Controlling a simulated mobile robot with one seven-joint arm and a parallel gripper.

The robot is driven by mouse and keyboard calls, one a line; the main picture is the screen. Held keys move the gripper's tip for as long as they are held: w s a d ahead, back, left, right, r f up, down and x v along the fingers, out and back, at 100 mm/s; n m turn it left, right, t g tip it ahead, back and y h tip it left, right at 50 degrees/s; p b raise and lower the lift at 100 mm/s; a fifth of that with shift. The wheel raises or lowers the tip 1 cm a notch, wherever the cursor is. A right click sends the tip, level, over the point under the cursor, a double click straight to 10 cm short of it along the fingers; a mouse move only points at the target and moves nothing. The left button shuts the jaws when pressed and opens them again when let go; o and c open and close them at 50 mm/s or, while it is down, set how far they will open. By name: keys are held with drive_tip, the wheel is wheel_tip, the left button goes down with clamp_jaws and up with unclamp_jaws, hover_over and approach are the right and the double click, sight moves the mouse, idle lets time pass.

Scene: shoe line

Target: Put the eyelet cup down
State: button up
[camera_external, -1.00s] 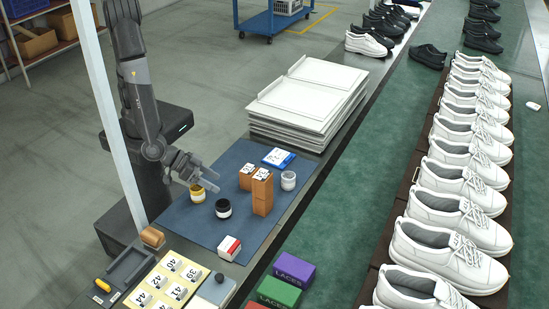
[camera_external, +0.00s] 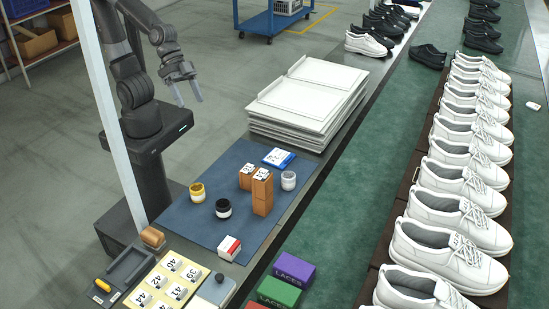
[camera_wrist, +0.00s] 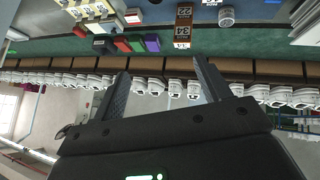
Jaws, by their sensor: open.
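Three small open cups stand upright on the blue mat (camera_external: 222,160) in the external view: a yellow one (camera_external: 197,192), a black one with a pale rim (camera_external: 223,208) and a grey-white one (camera_external: 288,180). The pictures do not label which is the eyelet cup. The grey-white cup also shows at the top of the wrist view (camera_wrist: 226,17). My gripper (camera_external: 189,99) is open and empty, raised well above and behind the mat, apart from all the cups. In the wrist view its two fingers (camera_wrist: 162,70) stand wide apart with nothing between them.
Two orange-brown box stacks (camera_external: 262,194) stand between the cups, with a blue-and-white packet (camera_external: 279,158) behind. A stack of white boards (camera_external: 308,95) stands beyond the mat. A red-and-white box (camera_external: 229,248) is at the front. White shoes (camera_external: 455,205) line the belt at right.

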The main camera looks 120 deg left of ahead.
drive_tip(key=s+a+r+g+y, duration=0.1)
drive_tip(key=s+a+r+y, duration=0.15)
drive_tip(key=s+a, duration=0.65)
drive_tip(key=m+g, duration=0.2)
drive_tip(key=m, duration=0.2)
approach(195, 186)
drive_tip(key=shift+w+a+f+h, duration=0.3)
drive_tip(key=shift+a+f+h, duration=0.05)
drive_tip(key=shift+w+f, duration=0.15)
drive_tip(key=shift+f, duration=0.15)
drive_tip(key=shift+x, duration=2.45)
drive_tip(key=shift+f, duration=0.1)
drive_tip(key=shift+x, duration=2.55)
